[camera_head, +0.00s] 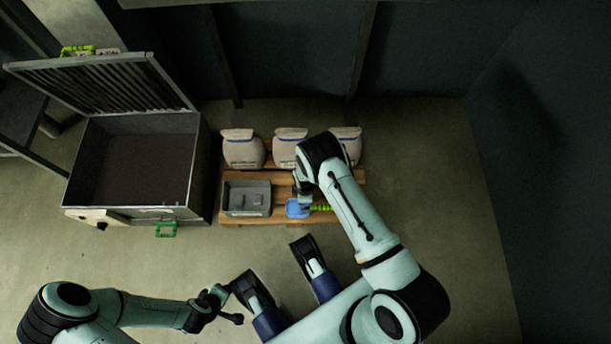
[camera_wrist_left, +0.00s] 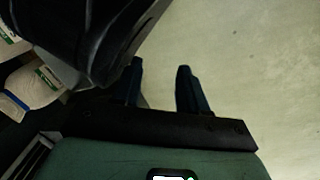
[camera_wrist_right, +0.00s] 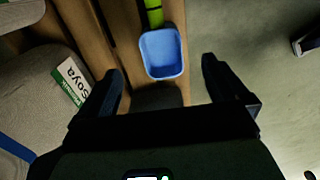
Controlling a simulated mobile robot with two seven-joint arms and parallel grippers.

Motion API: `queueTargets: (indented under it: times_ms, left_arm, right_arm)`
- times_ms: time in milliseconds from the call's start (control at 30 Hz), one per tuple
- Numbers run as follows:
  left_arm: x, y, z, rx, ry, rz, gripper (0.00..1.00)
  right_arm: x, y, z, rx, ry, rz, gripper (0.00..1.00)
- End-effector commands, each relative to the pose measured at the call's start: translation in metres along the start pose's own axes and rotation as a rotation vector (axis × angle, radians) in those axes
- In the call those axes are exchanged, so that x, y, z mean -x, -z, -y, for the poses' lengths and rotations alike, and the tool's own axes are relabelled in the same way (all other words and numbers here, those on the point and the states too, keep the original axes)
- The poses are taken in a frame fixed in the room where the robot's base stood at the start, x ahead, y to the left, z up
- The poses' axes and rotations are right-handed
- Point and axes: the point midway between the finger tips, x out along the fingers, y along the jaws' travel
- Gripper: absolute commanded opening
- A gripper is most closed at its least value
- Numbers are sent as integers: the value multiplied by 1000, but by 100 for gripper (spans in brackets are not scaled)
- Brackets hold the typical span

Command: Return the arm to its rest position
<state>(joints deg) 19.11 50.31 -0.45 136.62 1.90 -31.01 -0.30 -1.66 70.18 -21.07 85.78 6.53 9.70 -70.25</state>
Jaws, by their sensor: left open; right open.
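My right gripper (camera_head: 302,196) is over the wooden pallet, above a blue scoop (camera_head: 297,209) with a green handle (camera_head: 320,208). In the right wrist view my right gripper (camera_wrist_right: 163,78) has its fingers apart; the scoop (camera_wrist_right: 163,54) lies just ahead between them, and nothing is clearly held. My left gripper (camera_head: 235,304) is low in the head view, away from the pallet. In the left wrist view my left gripper (camera_wrist_left: 160,82) is open and empty, facing bare floor.
The pallet (camera_head: 232,185) carries several sacks (camera_head: 243,149) at the back and a grey bin (camera_head: 247,198) at its left. A metal box (camera_head: 201,170) with a raised lid (camera_head: 100,82) stands left of it. The floor (camera_head: 430,150) right of the pallet is clear.

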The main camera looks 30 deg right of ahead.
Motion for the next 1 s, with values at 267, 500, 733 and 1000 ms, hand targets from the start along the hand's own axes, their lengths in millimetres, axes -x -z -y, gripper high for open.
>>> queueTargets:
  times_ms: [267,500,733,1000]
  left_arm:
    - [0,1,0,0,-1,-2,43]
    - [0,0,0,0,0,-1,43]
    - [28,-8,-7,-11,-6,19,43]
    - [129,-40,-37,-40,-30,119,43]
  right_arm:
    - [0,0,0,0,0,0,100]
    - [0,0,0,1,0,0,100]
    - [30,-12,25,-120,24,-10,100]
    - [152,-42,125,-642,144,-40,100]
